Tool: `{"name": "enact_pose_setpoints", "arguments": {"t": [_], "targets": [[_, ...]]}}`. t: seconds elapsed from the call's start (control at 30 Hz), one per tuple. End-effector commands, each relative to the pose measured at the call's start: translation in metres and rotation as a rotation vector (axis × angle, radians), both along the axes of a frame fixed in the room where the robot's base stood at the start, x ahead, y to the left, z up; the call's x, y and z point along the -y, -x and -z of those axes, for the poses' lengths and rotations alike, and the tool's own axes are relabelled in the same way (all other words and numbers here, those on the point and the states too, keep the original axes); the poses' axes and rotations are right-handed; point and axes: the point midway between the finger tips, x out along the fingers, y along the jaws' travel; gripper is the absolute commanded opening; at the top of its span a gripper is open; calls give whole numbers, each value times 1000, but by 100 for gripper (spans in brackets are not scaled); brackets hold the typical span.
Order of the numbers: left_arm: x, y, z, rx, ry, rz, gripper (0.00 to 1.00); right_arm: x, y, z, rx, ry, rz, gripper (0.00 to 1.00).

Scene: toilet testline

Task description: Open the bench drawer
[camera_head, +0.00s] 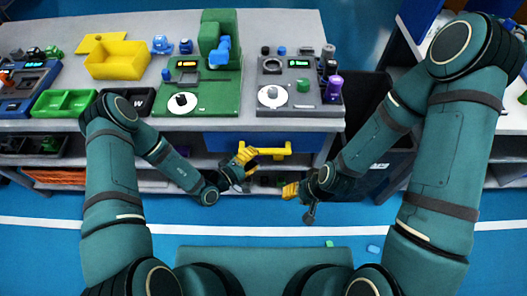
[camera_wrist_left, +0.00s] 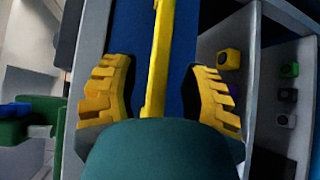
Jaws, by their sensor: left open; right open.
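The bench drawer (camera_head: 222,140) has a blue front under the grey bench top, with a yellow bar handle (camera_head: 268,151) on it. It looks shut. My left gripper (camera_head: 246,160) is open at the left end of the handle. In the left wrist view the blue drawer front (camera_wrist_left: 183,40) shows behind the yellow handle (camera_wrist_left: 158,60), which runs between the two open yellow fingers (camera_wrist_left: 155,95) without visible contact. My right gripper (camera_head: 291,190) is open and empty, lower and to the right of the handle.
The bench top (camera_head: 275,30) carries a green machine (camera_head: 205,90), a grey control panel (camera_head: 300,90) and a yellow bin (camera_head: 118,58). A dark bin (camera_head: 375,165) stands right of the drawer. Shelves with small parts lie below. The blue floor in front is mostly clear.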

Motion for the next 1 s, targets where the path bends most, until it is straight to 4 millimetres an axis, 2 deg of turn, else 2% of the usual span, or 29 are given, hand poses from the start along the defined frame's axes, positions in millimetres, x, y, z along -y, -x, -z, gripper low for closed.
{"name": "enact_pose_setpoints", "arguments": {"t": [0.1,0.3,0.73,0.8,0.87,1.0], "targets": [[15,-15,4,2,0,2,46,0,-1,5,2,0,1,47],[31,-30,7,0,0,1,46,0,-2,9,4,0,1,47],[36,-35,7,0,0,0,45,0,-2,9,5,1,1,47],[36,-35,7,0,0,0,20,0,-2,9,5,1,1,47],[36,-35,7,0,0,0,0,0,-2,9,5,1,1,47],[36,-35,7,0,0,0,0,0,-2,9,5,1,2,47]]}}
